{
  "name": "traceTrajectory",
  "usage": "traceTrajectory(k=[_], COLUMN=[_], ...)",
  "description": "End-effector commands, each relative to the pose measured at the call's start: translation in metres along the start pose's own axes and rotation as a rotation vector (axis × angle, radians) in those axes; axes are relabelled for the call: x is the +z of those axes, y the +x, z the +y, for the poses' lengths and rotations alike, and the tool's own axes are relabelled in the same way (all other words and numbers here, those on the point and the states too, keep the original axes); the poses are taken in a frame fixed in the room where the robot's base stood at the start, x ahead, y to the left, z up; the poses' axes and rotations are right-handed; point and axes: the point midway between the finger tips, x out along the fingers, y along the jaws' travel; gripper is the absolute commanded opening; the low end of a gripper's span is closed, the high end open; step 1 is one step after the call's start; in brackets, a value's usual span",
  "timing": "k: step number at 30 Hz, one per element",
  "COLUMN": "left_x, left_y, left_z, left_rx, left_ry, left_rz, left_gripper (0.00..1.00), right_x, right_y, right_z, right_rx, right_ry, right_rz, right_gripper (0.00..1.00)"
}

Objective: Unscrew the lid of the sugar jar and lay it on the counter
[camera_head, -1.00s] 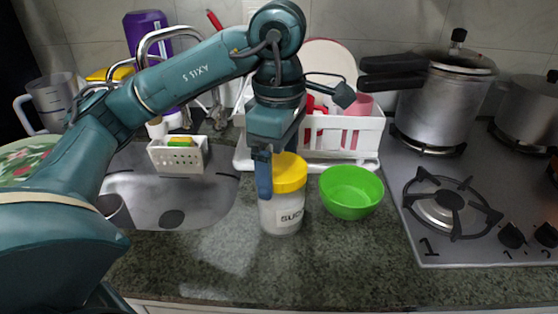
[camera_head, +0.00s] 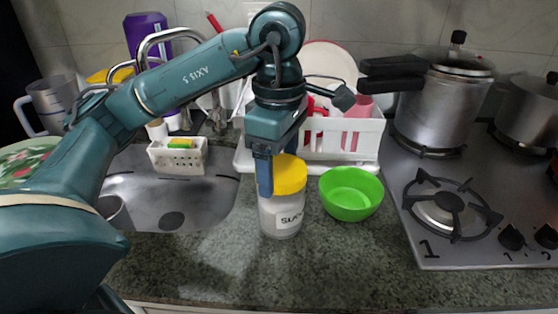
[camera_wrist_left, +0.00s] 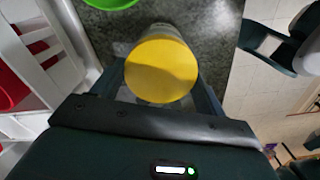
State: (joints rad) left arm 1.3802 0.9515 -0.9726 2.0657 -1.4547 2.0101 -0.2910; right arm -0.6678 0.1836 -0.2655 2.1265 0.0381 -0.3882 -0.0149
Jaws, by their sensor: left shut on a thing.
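The sugar jar (camera_head: 282,217) stands upright on the counter, a clear jar with white contents and a label partly readable as sugar. Its yellow lid (camera_head: 290,174) sits on top of it. My left gripper (camera_head: 276,180) reaches down from above and is shut on the lid, with one finger in front of it at its left side. In the left wrist view the round yellow lid (camera_wrist_left: 161,70) lies between the two fingers, with the jar below mostly hidden. My right gripper does not show.
A green bowl (camera_head: 350,193) stands close to the right of the jar. A white dish rack (camera_head: 345,140) is behind, the sink (camera_head: 150,205) at left and the stove (camera_head: 470,235) at right. The counter (camera_head: 330,270) in front of the jar is clear.

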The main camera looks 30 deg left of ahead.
Motion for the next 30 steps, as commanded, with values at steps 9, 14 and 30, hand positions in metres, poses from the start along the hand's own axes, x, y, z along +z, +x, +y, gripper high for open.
traceTrajectory(k=[9,14,30], left_x=[0.001,0.001,0.002], left_y=[-0.001,-0.001,-0.002], left_z=[-0.002,-0.003,-0.003], left_rx=[-0.001,-0.001,-0.002], left_ry=[-0.483,-0.673,-0.877], left_rz=[0.001,0.002,0.002], left_gripper=[0.49,0.49,0.49], right_x=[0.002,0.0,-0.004], right_y=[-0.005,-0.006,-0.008], right_z=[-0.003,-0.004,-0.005], right_rx=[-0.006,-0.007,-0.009], right_ry=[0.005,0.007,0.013], right_rz=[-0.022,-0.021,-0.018], right_gripper=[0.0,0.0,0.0])
